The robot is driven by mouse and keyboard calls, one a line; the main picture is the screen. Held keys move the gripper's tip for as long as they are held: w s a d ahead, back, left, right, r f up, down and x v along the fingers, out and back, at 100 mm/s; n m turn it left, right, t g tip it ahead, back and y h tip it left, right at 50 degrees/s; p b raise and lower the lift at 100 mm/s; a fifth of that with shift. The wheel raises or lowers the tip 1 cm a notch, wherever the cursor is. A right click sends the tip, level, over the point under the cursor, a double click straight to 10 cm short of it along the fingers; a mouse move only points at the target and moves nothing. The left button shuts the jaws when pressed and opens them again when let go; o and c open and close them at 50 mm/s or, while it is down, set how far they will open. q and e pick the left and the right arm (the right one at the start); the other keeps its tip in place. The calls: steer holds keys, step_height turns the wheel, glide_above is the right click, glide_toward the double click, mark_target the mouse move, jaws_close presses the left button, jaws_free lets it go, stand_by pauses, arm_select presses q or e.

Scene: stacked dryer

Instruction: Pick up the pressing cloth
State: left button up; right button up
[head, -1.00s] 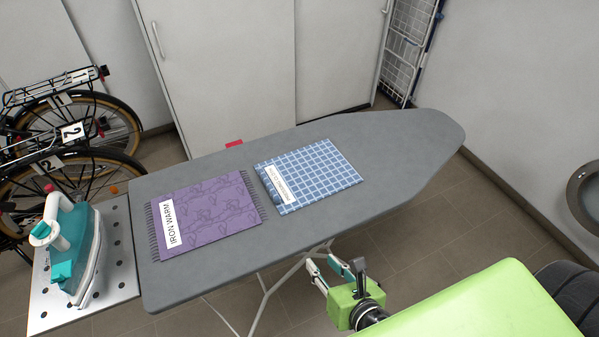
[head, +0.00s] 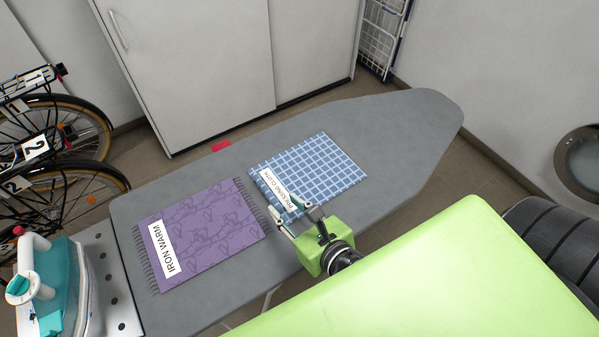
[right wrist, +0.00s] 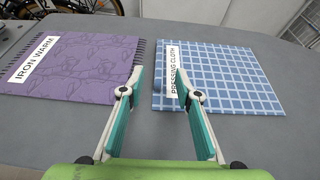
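The pressing cloth (head: 322,165) is a flat blue cloth with a white grid and a white "PRESSING CLOTH" label. It lies on the grey ironing board (head: 398,128) and also shows in the right wrist view (right wrist: 230,82). My right gripper (head: 290,211) is over the board at the cloth's near-left, labelled edge. Nothing is between the fingers. My left gripper is not in view.
A purple "IRON WARM" cloth (head: 205,230) with fringed ends lies just left of the pressing cloth. A teal and white iron (head: 62,285) stands on a perforated metal rest (head: 112,300) at the left. The board's right end is clear.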

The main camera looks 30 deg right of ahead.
mark_target(268, 191)
steer(key=x, duration=0.4)
steer(key=shift+w+f, duration=0.1)
steer(key=shift+w, duration=0.15)
steer(key=shift+w+f+p, duration=0.35)
steer(key=shift+w+f, duration=0.2)
steer(key=shift+w, duration=0.15)
steer(key=x, duration=0.3)
steer(key=shift+a+f, duration=0.1)
steer(key=shift+f, duration=0.1)
steer(key=shift+w+f, duration=0.1)
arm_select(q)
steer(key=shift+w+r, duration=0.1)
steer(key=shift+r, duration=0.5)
arm_select(e)
jaws_close()
